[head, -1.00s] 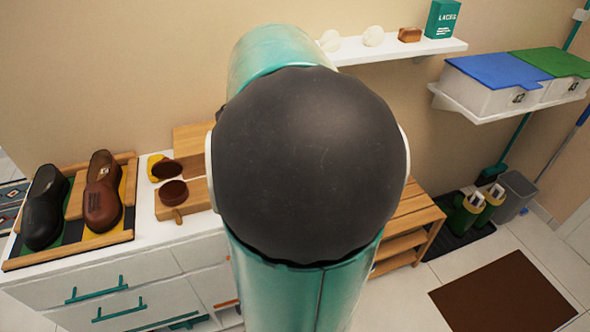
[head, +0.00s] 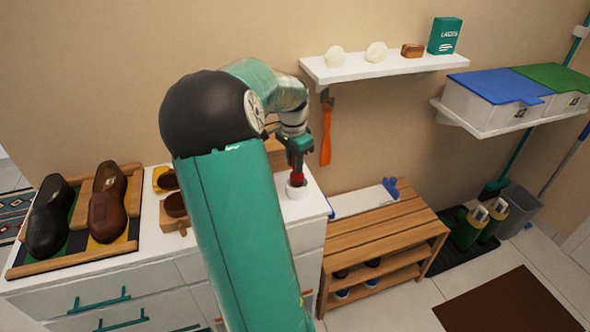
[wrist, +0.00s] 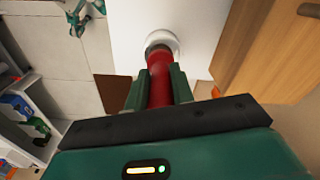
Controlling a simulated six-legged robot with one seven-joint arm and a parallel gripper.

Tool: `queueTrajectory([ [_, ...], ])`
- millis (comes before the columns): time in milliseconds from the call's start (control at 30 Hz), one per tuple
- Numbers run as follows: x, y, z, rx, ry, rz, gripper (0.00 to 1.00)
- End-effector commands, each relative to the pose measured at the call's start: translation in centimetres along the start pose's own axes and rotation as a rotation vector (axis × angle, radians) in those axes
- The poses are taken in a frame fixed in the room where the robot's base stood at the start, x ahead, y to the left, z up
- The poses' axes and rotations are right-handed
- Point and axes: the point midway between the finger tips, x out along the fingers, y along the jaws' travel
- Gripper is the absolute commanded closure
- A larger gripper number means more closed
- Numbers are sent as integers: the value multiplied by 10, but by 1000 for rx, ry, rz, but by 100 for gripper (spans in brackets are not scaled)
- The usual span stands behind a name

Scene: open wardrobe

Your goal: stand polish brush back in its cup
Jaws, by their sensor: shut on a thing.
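The polish brush shows as a red handle (wrist: 160,82) between the two fingers of my gripper (wrist: 159,85) in the wrist view. My gripper is shut on it. In the head view my gripper (head: 299,155) is above the right end of the white dresser top, with the red brush handle (head: 297,175) pointing down below it. The white cup (head: 297,190) stands on the dresser there, and the brush's lower end is at its mouth. In the wrist view the cup (wrist: 163,40) shows as a white ring around the far end of the brush. The bristles are hidden.
Brown shoes (head: 107,205) and black shoes (head: 48,215) lie on a tray at the dresser's left. A wall shelf (head: 370,68) and a hanging orange shoehorn (head: 326,130) are right of my gripper. A wooden bench (head: 385,235) stands right of the dresser.

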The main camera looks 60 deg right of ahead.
Motion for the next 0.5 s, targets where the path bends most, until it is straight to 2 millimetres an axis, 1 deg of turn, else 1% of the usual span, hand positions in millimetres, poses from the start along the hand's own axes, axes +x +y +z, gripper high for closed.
queueTrajectory([
  [33,5,-1,-3,1,0,4,100],
  [233,32,-1,-1,0,-1,4,100],
  [500,34,-1,-1,-1,0,1,100],
])
